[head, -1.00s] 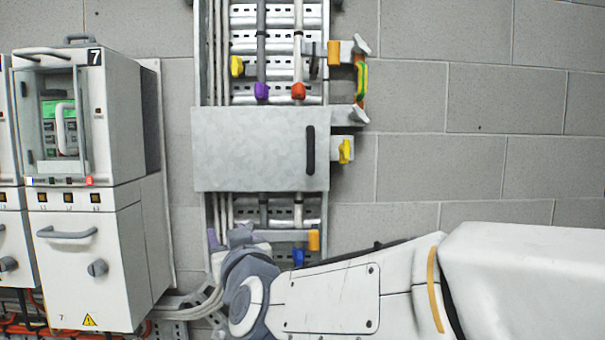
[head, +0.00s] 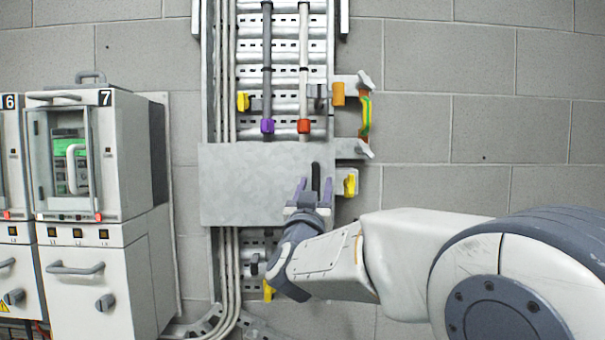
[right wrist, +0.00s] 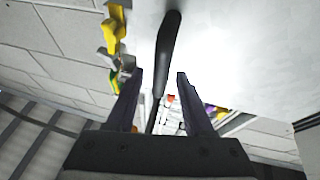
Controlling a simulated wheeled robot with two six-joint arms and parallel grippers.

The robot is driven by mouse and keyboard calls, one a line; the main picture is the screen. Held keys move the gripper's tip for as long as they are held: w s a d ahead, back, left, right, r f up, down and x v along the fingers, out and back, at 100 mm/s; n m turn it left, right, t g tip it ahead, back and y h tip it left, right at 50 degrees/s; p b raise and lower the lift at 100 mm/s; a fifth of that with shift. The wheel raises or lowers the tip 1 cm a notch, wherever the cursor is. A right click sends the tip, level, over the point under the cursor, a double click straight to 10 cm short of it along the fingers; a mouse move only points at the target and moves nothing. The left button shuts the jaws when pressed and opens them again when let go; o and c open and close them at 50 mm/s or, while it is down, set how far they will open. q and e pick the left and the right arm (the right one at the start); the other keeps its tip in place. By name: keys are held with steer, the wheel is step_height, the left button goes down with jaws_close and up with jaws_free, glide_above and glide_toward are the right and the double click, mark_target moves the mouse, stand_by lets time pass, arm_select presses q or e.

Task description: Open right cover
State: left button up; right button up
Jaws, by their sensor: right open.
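The right cover (head: 235,185) is a flat grey metal panel across the vertical cable tray, and it looks closed. Its upright black bar handle (head: 316,174) is near its right edge. My right gripper (head: 314,184) is open, with its fingers pointing up at the handle's lower part. In the right wrist view the handle (right wrist: 168,45) runs between the two open fingers (right wrist: 159,75) and beyond their tips. I cannot tell whether the fingers touch it. My left gripper is not in view.
A yellow clip (head: 350,184) on a bracket sits just right of the cover. Purple (head: 267,126) and red (head: 304,126) cable fittings are above it. A white cabinet numbered 7 (head: 135,150) stands at the left. Bare block wall (head: 480,130) lies to the right.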

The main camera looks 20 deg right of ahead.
steer(key=shift+w+d+r, duration=0.2)
steer(key=shift+w+d, duration=0.1)
steer(key=shift+w, duration=0.25)
jaws_close()
stand_by(1.1)
